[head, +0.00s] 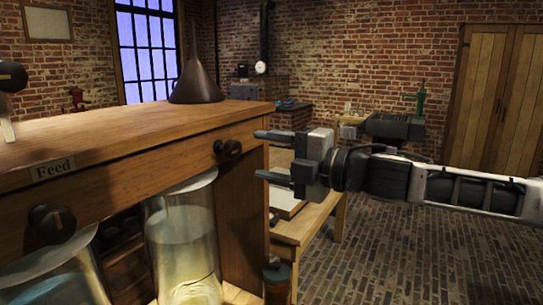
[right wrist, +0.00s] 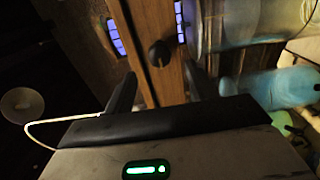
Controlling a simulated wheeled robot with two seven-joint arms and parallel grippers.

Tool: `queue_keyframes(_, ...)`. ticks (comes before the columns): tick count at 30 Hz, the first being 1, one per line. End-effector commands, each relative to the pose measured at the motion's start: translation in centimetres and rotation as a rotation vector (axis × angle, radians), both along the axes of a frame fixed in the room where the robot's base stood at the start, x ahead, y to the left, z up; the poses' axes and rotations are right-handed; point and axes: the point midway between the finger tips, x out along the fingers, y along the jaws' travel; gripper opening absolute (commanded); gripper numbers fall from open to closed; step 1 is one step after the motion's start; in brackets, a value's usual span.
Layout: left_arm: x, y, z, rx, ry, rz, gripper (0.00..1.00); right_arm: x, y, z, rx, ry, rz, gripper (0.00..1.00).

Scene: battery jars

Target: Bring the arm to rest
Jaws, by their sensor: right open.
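My right gripper (head: 268,155) is open in the head view, to the right of the wooden battery stand, with nothing between its two fingers. Its fingers point left toward a dark round knob (head: 228,148) on the end of the stand's top board, close to it but apart as far as I can see. In the right wrist view a dark knob (right wrist: 159,53) on a wooden board shows between and beyond the fingers (right wrist: 157,95). My left gripper is not in view.
The wooden stand (head: 140,140) with a "Feed" label fills the left, with glass jars (head: 185,240) below and a funnel (head: 195,75) on top. A low wooden bench (head: 318,215) stands behind my right gripper. Brick floor (head: 400,260) at the right is clear.

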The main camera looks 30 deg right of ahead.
Motion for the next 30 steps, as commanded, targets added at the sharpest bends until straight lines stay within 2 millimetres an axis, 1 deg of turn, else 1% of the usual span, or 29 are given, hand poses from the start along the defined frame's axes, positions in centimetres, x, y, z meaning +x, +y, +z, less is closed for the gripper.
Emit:
queue_keyframes(10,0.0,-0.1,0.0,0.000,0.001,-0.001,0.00,0.0,-0.1,0.0,0.002,0.000,-0.003,0.56)
queue_keyframes(12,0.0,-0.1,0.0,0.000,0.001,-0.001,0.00,0.0,-0.3,-0.6,0.018,0.011,-0.009,0.56)
queue_keyframes(14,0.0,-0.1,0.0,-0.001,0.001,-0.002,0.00,0.2,-0.9,-2.0,0.056,0.037,-0.026,0.56)
queue_keyframes(16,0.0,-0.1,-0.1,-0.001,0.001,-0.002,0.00,0.4,-2.0,-4.8,0.131,0.088,-0.061,0.56)
queue_keyframes(17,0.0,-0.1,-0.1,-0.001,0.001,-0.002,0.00,0.5,-2.5,-6.5,0.175,0.120,-0.081,0.56)
queue_keyframes(18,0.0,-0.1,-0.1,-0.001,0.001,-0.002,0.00,0.4,-3.2,-9.1,0.238,0.166,-0.113,0.56)
queue_keyframes(20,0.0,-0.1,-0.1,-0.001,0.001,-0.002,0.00,0.0,-3.9,-13.5,0.340,0.244,-0.164,0.56)
queue_keyframes(21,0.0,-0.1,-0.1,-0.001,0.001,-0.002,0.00,-0.4,-4.2,-16.6,0.410,0.300,-0.202,0.56)
queue_keyframes(23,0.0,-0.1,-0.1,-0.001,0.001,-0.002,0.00,-1.5,-4.2,-21.1,0.510,0.380,-0.255,0.56)
queue_keyframes(24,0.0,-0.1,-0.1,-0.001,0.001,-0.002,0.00,-2.4,-3.9,-24.1,0.575,0.435,-0.293,0.56)
queue_keyframes(26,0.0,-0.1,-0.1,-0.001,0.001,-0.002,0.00,-4.0,-3.1,-28.3,0.669,0.515,-0.345,0.56)
queue_keyframes(27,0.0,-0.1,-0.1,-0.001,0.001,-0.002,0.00,-5.2,-2.4,-31.1,0.731,0.569,-0.383,0.56)
queue_keyframes(29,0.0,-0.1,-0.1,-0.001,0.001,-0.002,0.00,-7.2,-0.9,-34.9,0.823,0.649,-0.437,0.56)
queue_keyframes(30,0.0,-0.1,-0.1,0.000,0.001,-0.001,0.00,-8.7,0.4,-37.3,0.883,0.702,-0.474,0.56)
